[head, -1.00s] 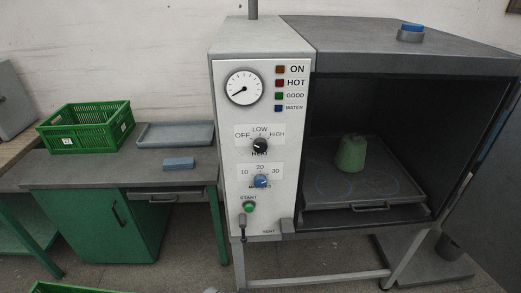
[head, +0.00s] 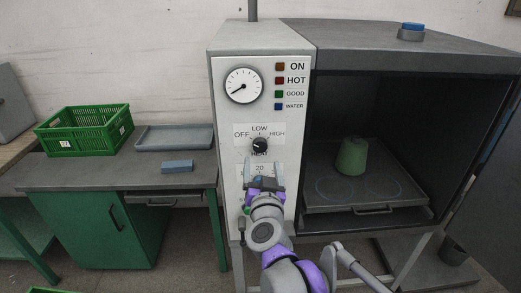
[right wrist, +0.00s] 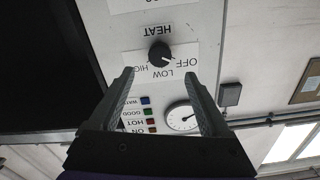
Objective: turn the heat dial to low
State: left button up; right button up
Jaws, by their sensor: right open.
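The heat dial (head: 260,145) is a black knob on the white control panel (head: 230,150), with OFF at its left, LOW above and HIGH at its right. In the right wrist view the dial (right wrist: 159,52) appears upside down, and its white mark points toward OFF. My right gripper (head: 264,180) is just below the dial in the head view, in front of the lower dial. In the right wrist view my right gripper (right wrist: 160,76) is open and empty, its fingertips apart and clear of the heat dial. My left gripper is not in view.
A gauge (head: 244,86) and indicator lamps sit above the dial. A bench at the left carries a green crate (head: 84,130), a grey tray (head: 175,137) and a blue block (head: 177,167).

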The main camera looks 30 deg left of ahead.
aim_at(260, 148)
jog(key=p+x, duration=0.1)
jog(key=x, duration=0.7)
jog(key=shift+w+a, duration=0.15)
grip_shut()
